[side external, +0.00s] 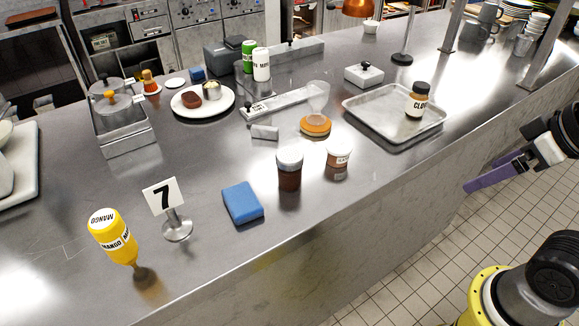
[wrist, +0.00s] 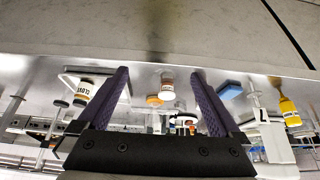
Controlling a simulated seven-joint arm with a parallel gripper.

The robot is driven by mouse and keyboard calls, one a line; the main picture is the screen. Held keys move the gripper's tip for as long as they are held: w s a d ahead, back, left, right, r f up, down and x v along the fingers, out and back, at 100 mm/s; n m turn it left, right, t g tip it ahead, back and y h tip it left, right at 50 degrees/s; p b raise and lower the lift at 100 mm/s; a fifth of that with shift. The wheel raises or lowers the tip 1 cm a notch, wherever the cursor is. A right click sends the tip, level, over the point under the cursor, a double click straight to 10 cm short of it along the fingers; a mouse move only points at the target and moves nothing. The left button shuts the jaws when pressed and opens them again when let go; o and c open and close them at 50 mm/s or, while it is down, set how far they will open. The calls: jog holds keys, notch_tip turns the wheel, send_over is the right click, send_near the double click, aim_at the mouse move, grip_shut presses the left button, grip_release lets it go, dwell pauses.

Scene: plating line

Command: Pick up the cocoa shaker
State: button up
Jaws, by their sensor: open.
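A dark brown jar with a pale lid (side external: 289,172), which looks like the cocoa shaker, stands upright near the counter's front edge; I cannot read a label on it. Beside it, to the right, is a small brown tub (side external: 338,157) with a white label. One labelled jar (wrist: 167,88) shows between my fingers in the upside-down wrist view, probably this tub. The dark jar is not clearly visible there and may be behind a finger. My gripper (side external: 480,180) is open and empty at the right, out beyond the counter's front edge, well apart from both; its purple fingers show in the wrist view (wrist: 160,73).
A metal tray (side external: 365,122) holds a cloves jar (side external: 417,100). A blue sponge (side external: 243,203), a number 7 stand (side external: 177,226) and a yellow mango bottle (side external: 113,237) stand left of the dark jar. Behind are an orange-based clear item (side external: 316,126) and a plate (side external: 218,108).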

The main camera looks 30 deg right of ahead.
dwell(0.3)
jog(key=w+a+r+m, duration=0.1)
jog(key=w+r+m, duration=0.6)
jog(key=r+m, duration=0.45)
jog(key=w+a+r+m+g, duration=0.25)
jog(key=w+a+m, duration=0.25)
jog(key=w+m, duration=0.5)
jog(key=g, duration=0.3)
send_over(290, 154)
notch_tip(290, 154, down, 14)
jog(key=shift+n, duration=0.35)
jog(key=f, duration=0.7)
jog(key=shift+w+a, duration=0.25)
jog(key=shift+a, duration=0.05)
jog(key=shift+s+d+f, duration=0.15)
jog(key=shift+f, duration=1.35)
jog(key=shift+s+d+f, duration=0.15)
jog(key=shift+f, duration=1.35)
